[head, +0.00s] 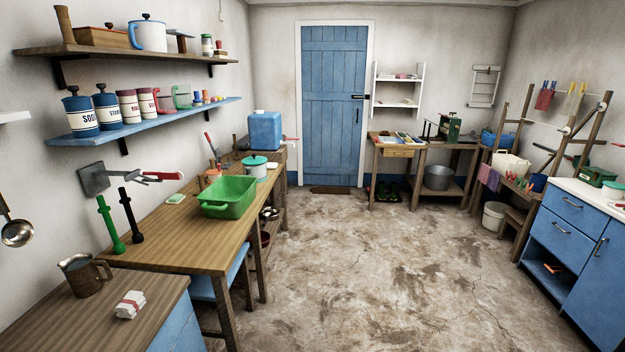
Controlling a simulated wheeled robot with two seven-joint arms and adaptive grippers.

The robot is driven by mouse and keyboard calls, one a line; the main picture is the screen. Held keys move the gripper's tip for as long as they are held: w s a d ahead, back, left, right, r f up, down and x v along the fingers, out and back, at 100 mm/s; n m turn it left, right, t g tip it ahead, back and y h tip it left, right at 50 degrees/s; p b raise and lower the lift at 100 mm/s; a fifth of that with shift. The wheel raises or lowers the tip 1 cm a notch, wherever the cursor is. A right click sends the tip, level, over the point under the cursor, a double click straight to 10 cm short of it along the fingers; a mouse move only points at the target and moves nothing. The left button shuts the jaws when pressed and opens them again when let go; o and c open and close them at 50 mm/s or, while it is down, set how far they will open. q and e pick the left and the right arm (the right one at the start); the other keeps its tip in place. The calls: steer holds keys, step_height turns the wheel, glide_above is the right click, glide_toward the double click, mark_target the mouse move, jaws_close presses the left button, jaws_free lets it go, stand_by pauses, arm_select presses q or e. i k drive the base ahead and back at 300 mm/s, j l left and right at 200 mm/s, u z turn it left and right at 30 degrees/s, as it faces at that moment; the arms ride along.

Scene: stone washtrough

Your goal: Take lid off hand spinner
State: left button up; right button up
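A white round tub (260,174) with a teal lid (255,160) stands on the long wooden table, behind the green basin. It looks like the hand spinner, but it is small here and I cannot be sure. The lid sits on top of the tub and has a small knob. The tub's lower front is partly hidden by the basin. Neither of my grippers is in view.
A green basin (229,196) stands on the long table (165,236), with a blue container (265,131) further back. A blue cabinet (568,240) stands at right. The middle floor is clear.

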mark_target(253, 159)
steer(key=i, duration=2.45)
steer(key=i+u, duration=0.2)
steer(key=i, duration=0.3)
steer(key=i+l+u, duration=0.2)
steer(key=i, duration=0.25)
steer(key=i+l+u, duration=0.2)
steer(key=i, duration=0.25)
